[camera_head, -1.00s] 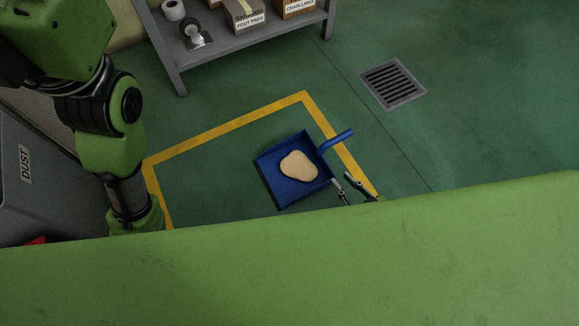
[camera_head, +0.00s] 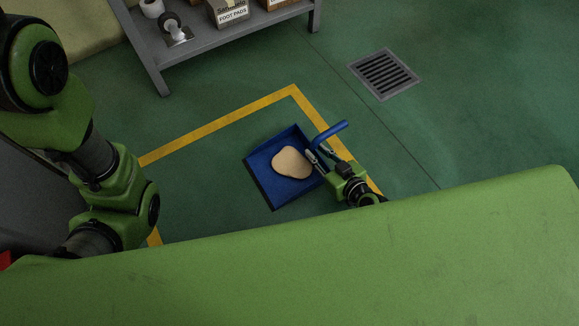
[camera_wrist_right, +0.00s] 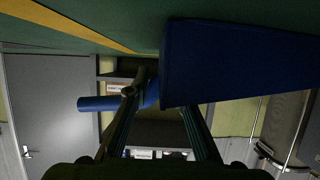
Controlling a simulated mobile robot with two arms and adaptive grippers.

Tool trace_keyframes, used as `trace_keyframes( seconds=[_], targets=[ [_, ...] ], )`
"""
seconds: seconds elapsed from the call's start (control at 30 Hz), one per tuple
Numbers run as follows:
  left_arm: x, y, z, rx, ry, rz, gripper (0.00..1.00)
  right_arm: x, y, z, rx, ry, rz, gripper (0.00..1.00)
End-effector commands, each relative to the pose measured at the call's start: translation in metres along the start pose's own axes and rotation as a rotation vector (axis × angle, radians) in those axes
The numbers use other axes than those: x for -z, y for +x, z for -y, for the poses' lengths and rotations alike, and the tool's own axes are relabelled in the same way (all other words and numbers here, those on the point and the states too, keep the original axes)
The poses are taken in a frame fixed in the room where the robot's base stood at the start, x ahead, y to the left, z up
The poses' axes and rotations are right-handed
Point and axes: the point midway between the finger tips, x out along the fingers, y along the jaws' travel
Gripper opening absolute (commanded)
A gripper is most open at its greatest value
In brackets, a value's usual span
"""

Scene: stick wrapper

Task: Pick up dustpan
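The blue dustpan (camera_head: 262,165) lies on the green floor inside a yellow-taped corner. A flat beige pile (camera_head: 291,163) sits in its pan. Its blue handle (camera_head: 330,134) points to the upper right. My right gripper (camera_head: 321,157) is low, at the pan's right edge near the handle's base. In the right wrist view, its two fingers (camera_wrist_right: 160,98) are apart. The handle (camera_wrist_right: 98,104) passes by the left finger, and the pan (camera_wrist_right: 235,65) fills the upper right. I cannot tell whether the fingers touch the dustpan. My left arm shows at the left, but its gripper is not visible.
A grey shelf (camera_head: 210,50) with boxes and rolls stands at the top. A floor drain (camera_head: 385,74) lies to the right. Yellow tape (camera_head: 220,123) borders the area. A grey bin (camera_head: 30,200) is partly hidden behind my left arm. The floor around the dustpan is clear.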

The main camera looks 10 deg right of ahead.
Motion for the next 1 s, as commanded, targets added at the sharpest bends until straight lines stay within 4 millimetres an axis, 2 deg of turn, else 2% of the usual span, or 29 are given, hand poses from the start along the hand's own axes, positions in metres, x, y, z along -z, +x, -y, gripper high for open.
trace_keyframes(
  seconds=[0.03, 0.1, 0.37, 0.4, 0.47, 0.5, 1.0],
  targets=[
    [0.0022, -0.0086, -0.0016, 0.001, 0.000, 0.002, 0.33, -0.0028, 0.0100, 0.0003, 0.000, 0.000, -0.003, 0.22],
    [0.0031, -0.0104, -0.0021, 0.000, 0.000, 0.002, 0.33, -0.0021, 0.0158, 0.0008, 0.001, 0.001, -0.002, 0.22],
    [0.0029, -0.0095, -0.0020, 0.000, 0.000, 0.002, 0.33, -0.0001, 0.0184, 0.0005, 0.001, 0.000, 0.001, 0.22],
    [0.0029, -0.0095, -0.0020, 0.000, 0.000, 0.002, 0.33, -0.0001, 0.0184, 0.0005, 0.000, 0.000, 0.001, 0.20],
    [0.0029, -0.0095, -0.0021, 0.000, 0.000, 0.001, 0.33, -0.0001, 0.0183, 0.0005, 0.000, 0.000, 0.001, 0.04],
    [0.0029, -0.0095, -0.0021, 0.000, 0.000, 0.001, 0.33, -0.0002, 0.0183, 0.0005, 0.000, 0.000, 0.001, 0.00],
    [0.0021, -0.0052, -0.0014, -0.001, -0.001, -0.001, 0.33, 0.0048, 0.0165, 0.0003, 0.000, 0.001, -0.001, 0.00]
  ],
)
